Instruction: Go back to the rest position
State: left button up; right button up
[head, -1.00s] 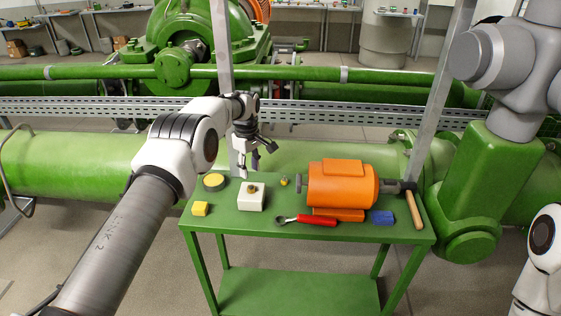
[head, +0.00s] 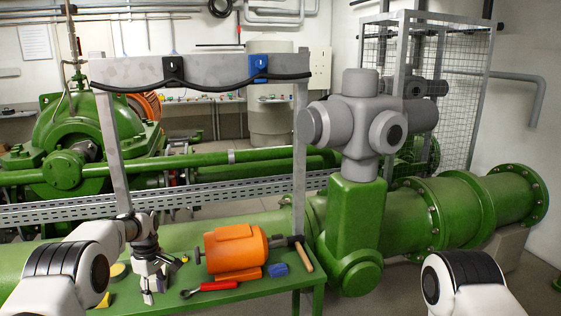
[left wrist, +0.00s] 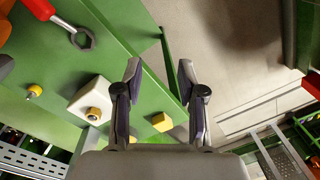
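My left gripper (head: 153,287) is over the left part of the green table in the head view. Its two fingers stand apart with nothing between the tips in the left wrist view (left wrist: 160,75). A white block (left wrist: 88,97) with a brass piece on it stands on the table beside the fingers; in the head view the gripper seems to hide it. A yellow cube (left wrist: 162,122) lies on the table, showing between the fingers. My right arm shows at the lower right of the head view, but its gripper is out of the picture.
The table (head: 225,297) also holds an orange motor (head: 236,252), a red-handled wrench (head: 218,286), a blue block (head: 278,269), a hammer (head: 302,254) and a yellow disc (head: 117,270). A metal frame post (head: 299,160) rises behind the table. Green pipes run behind it.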

pick_arm(q)
jog(key=s+d+f+m+g, duration=0.2)
jog(key=s+d+f, duration=0.1)
jog(key=s+f, duration=0.85)
jog(key=s+d+f+m+g, duration=0.2)
jog(key=s+d+f, duration=0.2)
jog(key=s+f, duration=0.75)
jog(key=s+r+m+t, duration=0.1)
jog(key=s+m, duration=0.2)
jog(key=s, duration=0.4)
jog(key=s+d+r+m+t, duration=0.1)
jog(key=s+r+m+t, duration=0.1)
jog(key=s, duration=0.5)
jog(key=s+r+m+t, duration=0.1)
jog(key=s+m, duration=0.3)
jog(key=s, duration=0.3)
jog(key=shift+d+r+m+t, duration=0.3)
jog(key=shift+d+r+t, duration=0.05)
jog(key=shift+d+t, duration=0.05)
jog(key=shift+s, duration=0.15)
